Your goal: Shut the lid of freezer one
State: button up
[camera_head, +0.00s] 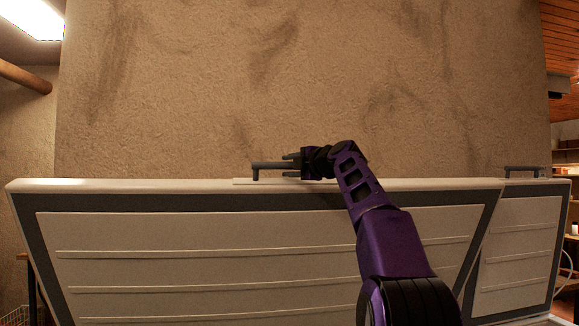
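A wide white freezer lid (150,230) stands raised, with its ribbed inner face and dark grey seal towards me. I cannot read a number on it, so I cannot tell from a label whether it is freezer one. A grey bar handle (268,166) sits at its top edge. My gripper (289,164) is at the right part of this handle, its fingers pointing left and seeming to lie above and below the bar. Whether the fingers press on the bar is too small to tell. My purple arm covers part of the lid's right side.
A second, narrower raised lid (520,245) with its own grey handle (524,169) stands close on the right. A rough plaster wall (300,80) is behind the lids. Shelves (568,155) show at the far right, and a wire basket (15,316) at the lower left.

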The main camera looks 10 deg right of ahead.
grip_shut()
dwell(1.1)
